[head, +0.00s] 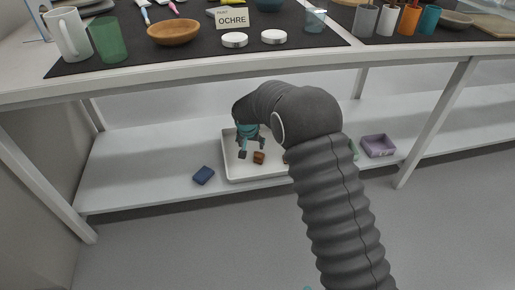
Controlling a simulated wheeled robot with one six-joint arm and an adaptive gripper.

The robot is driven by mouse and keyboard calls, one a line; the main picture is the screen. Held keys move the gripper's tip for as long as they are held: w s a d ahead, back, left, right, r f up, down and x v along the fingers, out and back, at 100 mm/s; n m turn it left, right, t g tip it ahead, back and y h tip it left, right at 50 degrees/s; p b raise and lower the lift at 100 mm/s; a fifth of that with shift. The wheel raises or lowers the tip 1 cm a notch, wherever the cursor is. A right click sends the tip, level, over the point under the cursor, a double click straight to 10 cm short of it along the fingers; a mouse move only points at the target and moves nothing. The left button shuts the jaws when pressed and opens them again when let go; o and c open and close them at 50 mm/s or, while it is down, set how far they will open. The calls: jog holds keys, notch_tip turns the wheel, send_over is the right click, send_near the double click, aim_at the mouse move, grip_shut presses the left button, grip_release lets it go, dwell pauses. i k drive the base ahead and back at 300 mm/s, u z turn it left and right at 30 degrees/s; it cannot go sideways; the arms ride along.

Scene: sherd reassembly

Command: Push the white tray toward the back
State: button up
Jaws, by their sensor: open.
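The white tray (231,168) lies on the lower shelf under the table, near the middle of the view. A small brown piece (259,158) lies in it. My gripper (252,155) is open and points down over the tray, close to the brown piece. I cannot tell whether the fingers touch the tray or the piece. My grey arm reaches in from the lower right and hides the tray's right part.
A dark blue block (203,175) sits on the shelf left of the tray. A purple bin (378,146) stands to the right. The tabletop (180,79) overhangs the shelf, with cups, a wooden bowl (174,32) and an OCHRE card (232,18) on it. Table legs flank the shelf.

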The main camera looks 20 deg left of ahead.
aim_at(237, 170)
jog(key=u, duration=0.9)
